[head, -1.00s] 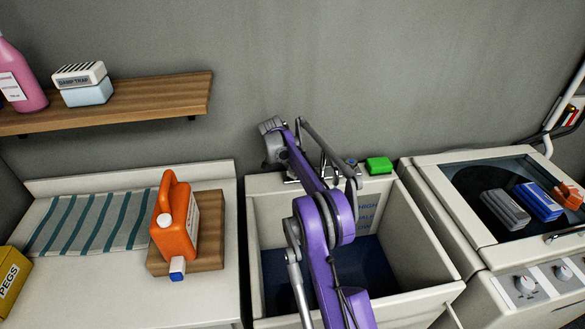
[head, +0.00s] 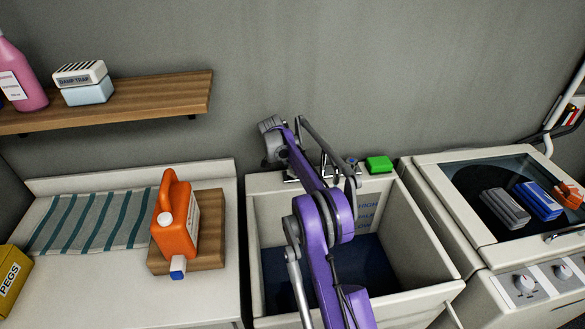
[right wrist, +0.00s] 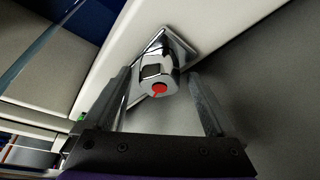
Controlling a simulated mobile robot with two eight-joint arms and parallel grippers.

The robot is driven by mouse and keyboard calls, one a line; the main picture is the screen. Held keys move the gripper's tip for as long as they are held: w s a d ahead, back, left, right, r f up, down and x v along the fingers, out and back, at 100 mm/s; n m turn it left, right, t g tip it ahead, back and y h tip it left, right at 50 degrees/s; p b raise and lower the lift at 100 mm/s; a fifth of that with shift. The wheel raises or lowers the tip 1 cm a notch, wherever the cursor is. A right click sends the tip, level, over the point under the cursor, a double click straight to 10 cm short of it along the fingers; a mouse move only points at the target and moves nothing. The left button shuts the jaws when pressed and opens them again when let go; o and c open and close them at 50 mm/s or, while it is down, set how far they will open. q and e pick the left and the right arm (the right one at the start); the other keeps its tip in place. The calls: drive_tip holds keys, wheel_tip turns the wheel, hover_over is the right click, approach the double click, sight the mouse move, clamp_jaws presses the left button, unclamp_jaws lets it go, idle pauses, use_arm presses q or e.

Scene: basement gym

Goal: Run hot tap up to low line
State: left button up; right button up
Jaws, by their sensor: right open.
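The hot tap knob (right wrist: 156,72) is chrome with a red mark. In the right wrist view it lies between the fingers of my right gripper (right wrist: 160,82), which is open around it; I cannot tell whether either finger touches. In the head view my purple right arm reaches over the sink (head: 256,186), with the gripper end (head: 270,142) at the sink's back rim. The arm hides most of the taps and part of the basin. Blue lettering (head: 368,216) shows on the inner back wall, partly hidden. The basin bottom (head: 373,262) is dark blue; I cannot tell whether it is water. My left gripper is not in view.
A green block (head: 379,165) sits on the sink's back rim. An orange jug (head: 176,222) stands on a wooden board left of the sink, by a striped cloth (head: 95,222). A washer (head: 450,235) stands right. A shelf (head: 150,98) hangs above left.

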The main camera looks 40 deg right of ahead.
drive_tip(key=v, duration=1)
drive_tip(key=shift+r, duration=0.4)
drive_tip(key=shift+s+a, duration=0.1)
